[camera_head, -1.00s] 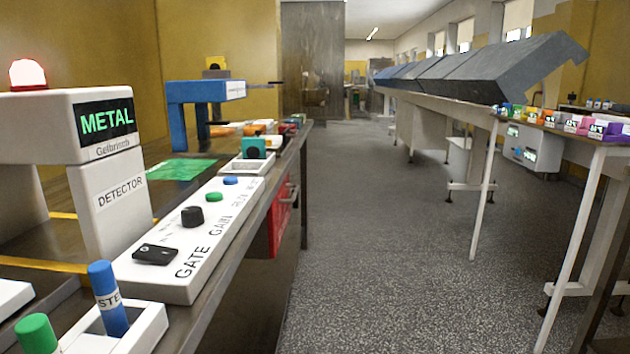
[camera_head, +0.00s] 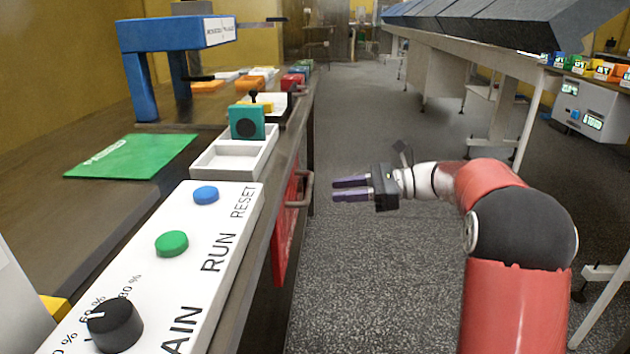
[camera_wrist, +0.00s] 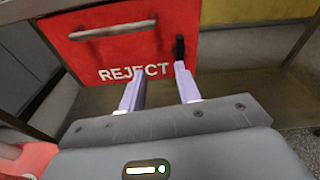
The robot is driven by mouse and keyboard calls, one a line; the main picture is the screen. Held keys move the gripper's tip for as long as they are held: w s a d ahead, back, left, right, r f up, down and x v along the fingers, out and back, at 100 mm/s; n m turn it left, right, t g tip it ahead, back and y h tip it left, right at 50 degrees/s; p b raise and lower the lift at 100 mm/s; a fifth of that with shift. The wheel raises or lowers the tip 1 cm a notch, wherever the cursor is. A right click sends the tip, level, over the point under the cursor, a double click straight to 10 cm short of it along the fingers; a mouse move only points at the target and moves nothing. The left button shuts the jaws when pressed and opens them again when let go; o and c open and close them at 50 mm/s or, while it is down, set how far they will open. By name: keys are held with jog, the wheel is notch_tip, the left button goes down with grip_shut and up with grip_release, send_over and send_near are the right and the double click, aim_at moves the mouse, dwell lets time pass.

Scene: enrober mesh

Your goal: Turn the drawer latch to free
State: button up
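The red drawer front (camera_wrist: 125,50), marked REJECT, hangs under the bench and fills the upper part of the wrist view. A small black latch (camera_wrist: 179,48) sits upright on its right side. A grey bar handle (camera_wrist: 113,28) runs across its upper left. In the head view the red drawer (camera_head: 285,228) and its handle (camera_head: 304,188) show edge-on; the latch cannot be made out there. My gripper (camera_head: 350,189) is open and empty, in front of the drawer and apart from it. In the wrist view its pale purple fingers (camera_wrist: 160,85) point at the drawer, the right one just below the latch.
The bench above carries a white control panel (camera_head: 180,250) with knob and buttons, a white tray (camera_head: 222,158) and a green sheet (camera_head: 132,156). The grey aisle floor (camera_head: 345,270) is clear. A conveyor bench (camera_head: 450,62) stands across the aisle.

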aim_at(304, 188)
jog(key=w+a+m+y, duration=0.1)
jog(key=w+a, duration=0.2)
jog(key=a, duration=0.3)
jog(key=shift+w+a+y, duration=0.2)
jog(key=shift+a+y, duration=0.1)
jog(key=shift+a, duration=0.1)
jog(key=shift+f, duration=0.1)
grip_shut()
